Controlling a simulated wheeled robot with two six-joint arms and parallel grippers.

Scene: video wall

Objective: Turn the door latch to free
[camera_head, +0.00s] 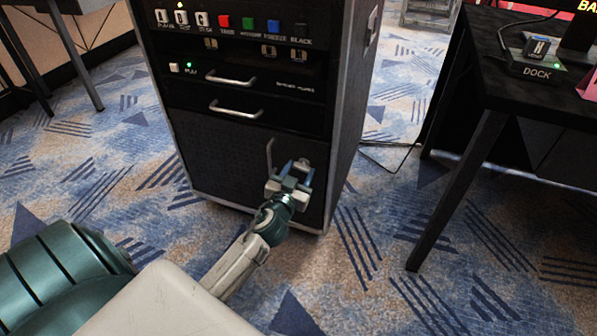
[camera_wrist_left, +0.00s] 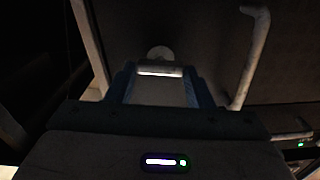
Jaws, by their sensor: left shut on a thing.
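The door latch (camera_wrist_left: 160,53) is a small pale round knob on the dark lower door (camera_head: 222,165) of the rack cabinet, near the door's right edge. In the head view only a little of the latch (camera_head: 305,161) shows past my fingers. My left gripper (camera_head: 297,172) is at the door, shut on the latch. In the left wrist view its two fingers (camera_wrist_left: 160,85) stand on either side, with a bright strip between them just below the knob. The latch's exact angle is hard to tell. My right gripper is not in view.
A vertical pull handle (camera_head: 270,155) is close left of the gripper. Two drawer handles (camera_head: 232,79) and a row of buttons (camera_head: 224,21) are above. A black table (camera_head: 480,85) stands to the right. Patterned carpet (camera_head: 370,235) lies open between table and cabinet.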

